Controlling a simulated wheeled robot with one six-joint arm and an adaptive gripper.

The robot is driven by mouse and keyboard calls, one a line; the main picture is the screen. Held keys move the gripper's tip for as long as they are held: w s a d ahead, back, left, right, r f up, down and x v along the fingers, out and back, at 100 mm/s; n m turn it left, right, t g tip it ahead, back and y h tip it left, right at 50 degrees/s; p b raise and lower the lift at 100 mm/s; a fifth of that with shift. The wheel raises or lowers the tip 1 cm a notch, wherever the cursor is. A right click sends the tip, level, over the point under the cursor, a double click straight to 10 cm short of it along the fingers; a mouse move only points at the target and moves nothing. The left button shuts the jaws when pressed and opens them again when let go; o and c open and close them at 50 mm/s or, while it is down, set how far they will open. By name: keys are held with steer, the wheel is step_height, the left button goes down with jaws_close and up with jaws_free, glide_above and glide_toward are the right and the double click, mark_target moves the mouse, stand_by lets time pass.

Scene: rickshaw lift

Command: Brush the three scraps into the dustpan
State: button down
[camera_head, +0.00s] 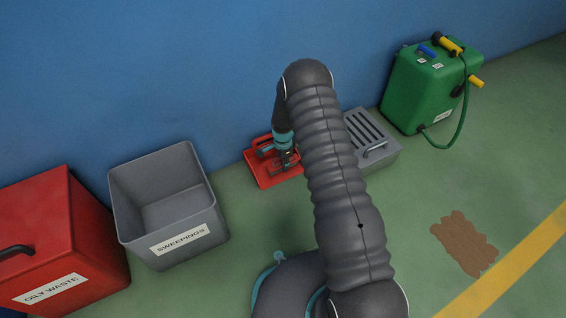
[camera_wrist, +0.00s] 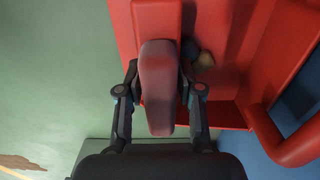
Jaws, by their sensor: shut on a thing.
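The red dustpan (camera_head: 262,178) lies on the floor by the blue wall, and in the wrist view (camera_wrist: 235,25) its red floor and side fill the upper right. My gripper (camera_head: 286,160) is low over the dustpan. In the wrist view its two fingers (camera_wrist: 158,92) are shut on a reddish, rounded handle, which looks like the brush (camera_wrist: 157,85), with a red block beyond it. One small tan scrap (camera_wrist: 206,58) shows on the dustpan's red surface, right of the brush. Other scraps are not visible; my arm and the brush hide part of the area.
A grey bin marked SWEEPINGS (camera_head: 181,240) and a red bin marked OILY WASTE (camera_head: 55,290) stand left. A grey slotted box (camera_head: 380,157) sits right of the dustpan, partly behind my arm. A green tank (camera_head: 425,95) stands farther right. A brown patch (camera_head: 463,242) marks the open floor.

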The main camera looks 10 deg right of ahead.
steer(key=shift+s+d+r+p, duration=0.15)
steer(key=shift+r+p, duration=0.45)
steer(key=shift+r, duration=0.55)
steer(key=shift+s+r+p, duration=0.15)
steer(key=shift+r+p, duration=0.4)
steer(key=shift+r, duration=0.65)
steer(key=shift+s+d+r+p, duration=0.15)
steer(key=shift+r+p, duration=0.45)
steer(key=shift+r, duration=0.55)
steer(key=shift+a, duration=0.1)
